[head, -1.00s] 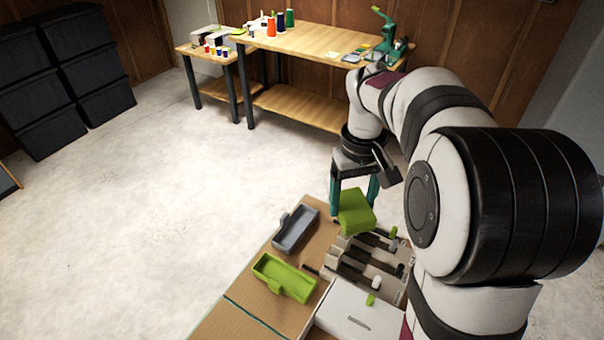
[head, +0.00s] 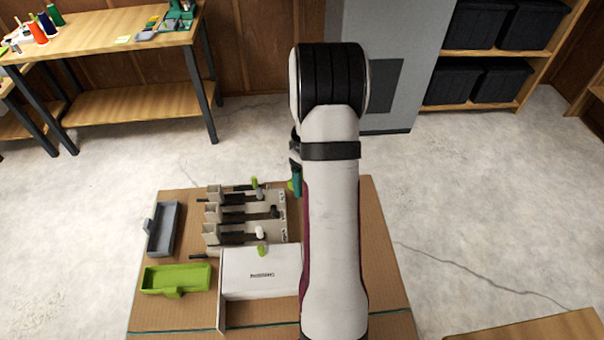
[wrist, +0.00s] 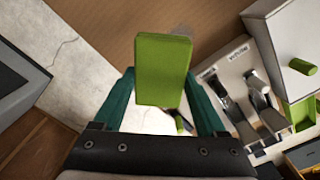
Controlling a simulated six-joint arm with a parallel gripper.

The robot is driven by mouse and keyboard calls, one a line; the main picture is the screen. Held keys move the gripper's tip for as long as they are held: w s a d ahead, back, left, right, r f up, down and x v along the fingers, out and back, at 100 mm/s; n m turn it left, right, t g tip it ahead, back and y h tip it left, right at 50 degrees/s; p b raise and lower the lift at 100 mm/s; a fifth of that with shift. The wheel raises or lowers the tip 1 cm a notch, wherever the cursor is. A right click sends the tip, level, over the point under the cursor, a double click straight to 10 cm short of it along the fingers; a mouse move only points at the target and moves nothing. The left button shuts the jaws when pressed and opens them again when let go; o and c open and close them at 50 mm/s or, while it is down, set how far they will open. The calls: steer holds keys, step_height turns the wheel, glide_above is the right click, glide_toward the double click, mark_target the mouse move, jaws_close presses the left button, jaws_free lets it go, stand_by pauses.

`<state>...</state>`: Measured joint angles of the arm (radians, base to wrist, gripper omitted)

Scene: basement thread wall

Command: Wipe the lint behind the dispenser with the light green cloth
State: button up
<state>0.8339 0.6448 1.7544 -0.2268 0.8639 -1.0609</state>
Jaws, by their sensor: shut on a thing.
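The light green cloth (wrist: 163,60) is a thick folded pad between the teal fingers of my gripper (wrist: 160,82) in the wrist view; the gripper is shut on it. In the head view my arm hides the cloth and most of the gripper; only a bit of teal finger shows just right of the dispenser. The dispenser (head: 232,238), apparently the beige rack with dark lanes, stands on the cardboard-brown top. It also shows at the right of the wrist view (wrist: 232,108). A faint greyish patch (wrist: 182,31) lies beyond the cloth; I cannot tell whether it is lint.
A white box (head: 262,272) stands in front of the dispenser. A grey tray (head: 163,230) and a green tray (head: 176,279) lie to its left. The brown top (head: 385,235) is bare right of my arm. A workbench (head: 110,40) stands at the back left.

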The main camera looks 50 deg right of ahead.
steer(key=shift+f, duration=2.7)
steer(key=shift+s+a+f, duration=0.3)
steer(key=shift+a+f, duration=0.05)
steer(key=shift+f, duration=0.1)
steer(key=shift+s+a+f, duration=0.15)
steer(key=shift+s+a, duration=1.95)
steer(key=shift+a, duration=0.05)
steer(key=shift+w+d, duration=2.05)
steer(key=shift+d, duration=0.05)
steer(key=shift+w+d+r, duration=0.2)
steer(key=shift+w+d, duration=0.2)
steer(key=shift+w, duration=0.05)
steer(key=shift+r, duration=3.85)
steer(key=shift+a, duration=0.1)
